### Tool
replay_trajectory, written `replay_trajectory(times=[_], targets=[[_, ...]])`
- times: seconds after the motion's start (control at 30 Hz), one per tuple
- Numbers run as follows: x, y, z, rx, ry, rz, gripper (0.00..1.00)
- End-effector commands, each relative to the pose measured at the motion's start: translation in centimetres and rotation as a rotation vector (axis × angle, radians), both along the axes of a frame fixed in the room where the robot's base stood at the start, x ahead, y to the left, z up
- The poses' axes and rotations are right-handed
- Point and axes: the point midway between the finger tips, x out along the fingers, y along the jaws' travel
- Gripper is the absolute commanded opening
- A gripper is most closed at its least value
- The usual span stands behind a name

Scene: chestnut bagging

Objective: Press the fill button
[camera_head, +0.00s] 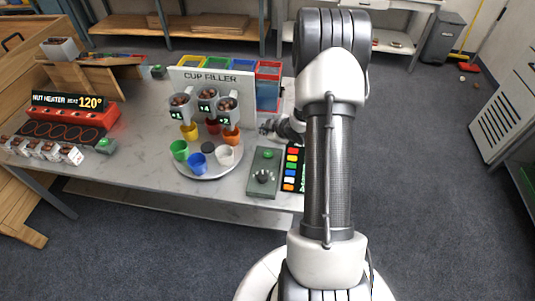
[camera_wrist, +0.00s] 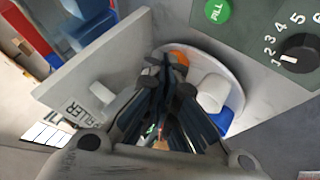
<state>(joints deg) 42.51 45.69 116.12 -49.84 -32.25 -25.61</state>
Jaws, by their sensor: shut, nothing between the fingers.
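The fill button (camera_wrist: 217,11) is a green round button labelled FILL at the top edge of the wrist view. In the head view the green button (camera_head: 268,154) sits at the far end of a grey-green control box (camera_head: 258,187), with a black dial (camera_head: 263,177) nearer. The numbered dial (camera_wrist: 299,52) also shows in the wrist view. My gripper (camera_head: 266,128) is shut and empty, beyond the button and beside the cup filler (camera_head: 215,80). In the wrist view its closed fingertips (camera_wrist: 171,62) are apart from the button. My arm hides part of the table's right end.
A round white plate (camera_head: 207,173) holds several coloured cups under the filler's nut hoppers. A colour-striped panel (camera_head: 292,168) lies right of the control box. The nut heater (camera_head: 68,112) stands at the left. Coloured bins (camera_head: 240,63) stand behind the filler.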

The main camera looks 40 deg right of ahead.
Motion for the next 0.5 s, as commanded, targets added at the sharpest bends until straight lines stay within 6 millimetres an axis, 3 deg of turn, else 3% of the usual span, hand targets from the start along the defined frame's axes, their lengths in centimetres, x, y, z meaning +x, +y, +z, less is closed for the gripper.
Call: replay_trajectory(times=[0.27,0.5], targets=[[0.0,0.0,-1.9,0.001,0.001,-0.001,0.0],[0.0,0.0,-5.3,0.001,0.001,-0.001,0.0]])
